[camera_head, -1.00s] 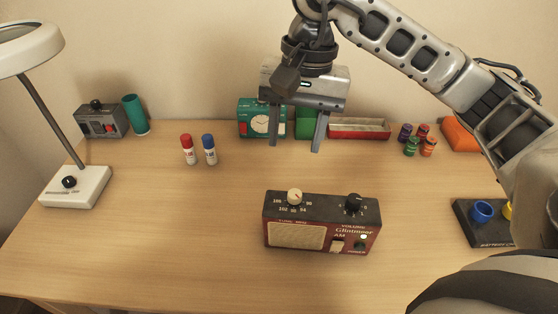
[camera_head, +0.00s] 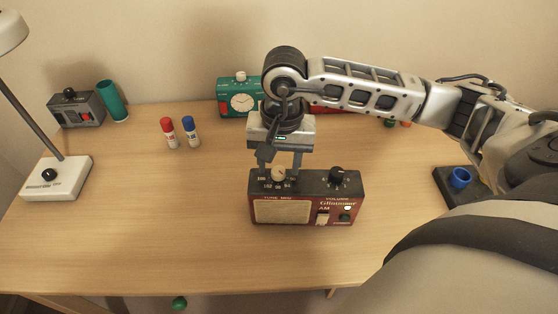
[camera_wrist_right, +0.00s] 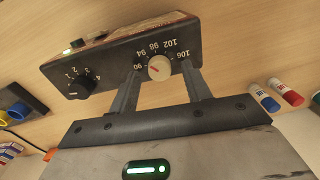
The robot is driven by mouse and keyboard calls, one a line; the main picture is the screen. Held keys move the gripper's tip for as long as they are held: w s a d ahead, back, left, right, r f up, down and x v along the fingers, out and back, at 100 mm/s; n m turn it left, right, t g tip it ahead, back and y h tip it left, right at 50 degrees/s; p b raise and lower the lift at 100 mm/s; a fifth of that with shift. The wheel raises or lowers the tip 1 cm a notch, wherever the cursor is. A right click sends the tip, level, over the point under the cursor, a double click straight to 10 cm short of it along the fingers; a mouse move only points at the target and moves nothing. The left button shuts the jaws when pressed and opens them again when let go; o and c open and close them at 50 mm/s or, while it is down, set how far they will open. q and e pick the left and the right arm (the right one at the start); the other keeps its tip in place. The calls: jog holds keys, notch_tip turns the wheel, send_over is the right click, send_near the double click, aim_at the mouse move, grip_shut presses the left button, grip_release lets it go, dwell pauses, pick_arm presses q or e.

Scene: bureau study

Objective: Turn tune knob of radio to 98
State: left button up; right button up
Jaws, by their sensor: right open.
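The radio (camera_head: 300,187), dark red with a black top, stands on the desk. Its cream tune knob (camera_head: 278,174) is at the left of its top, and a black volume knob (camera_head: 337,174) is at the right. My right gripper (camera_head: 282,168) points down over the tune knob. In the right wrist view its open fingers stand on either side of the tune knob (camera_wrist_right: 159,69), with gaps visible between. A red mark on the knob points roughly towards 90 to 94 on the dial; the exact value is hard to read. My left gripper is not in view.
Red (camera_head: 169,133) and blue (camera_head: 191,132) capped bottles stand left of the radio. The desk's front left is clear.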

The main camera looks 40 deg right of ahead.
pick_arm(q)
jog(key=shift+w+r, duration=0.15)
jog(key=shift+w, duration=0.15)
pick_arm(e)
jog(key=shift+f, duration=0.35)
jog(key=c, duration=1)
jog(key=shift+f+m+b, duration=0.1)
jog(key=shift+m+b, duration=0.4)
jog(key=shift+b, duration=0.05)
jog(key=shift+m+b, duration=0.95)
jog(key=shift+m, duration=0.15)
jog(key=m+b, duration=0.2)
jog(key=m, duration=0.2)
jog(key=shift+b, duration=0.35)
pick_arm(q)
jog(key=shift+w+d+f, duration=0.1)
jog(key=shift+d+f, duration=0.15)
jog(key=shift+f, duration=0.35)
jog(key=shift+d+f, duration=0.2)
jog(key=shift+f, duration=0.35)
pick_arm(e)
jog(key=shift+s, duration=0.1)
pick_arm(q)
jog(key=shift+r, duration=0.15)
pick_arm(e)
jog(key=shift+m, duration=0.4)
jog(key=o, duration=1)
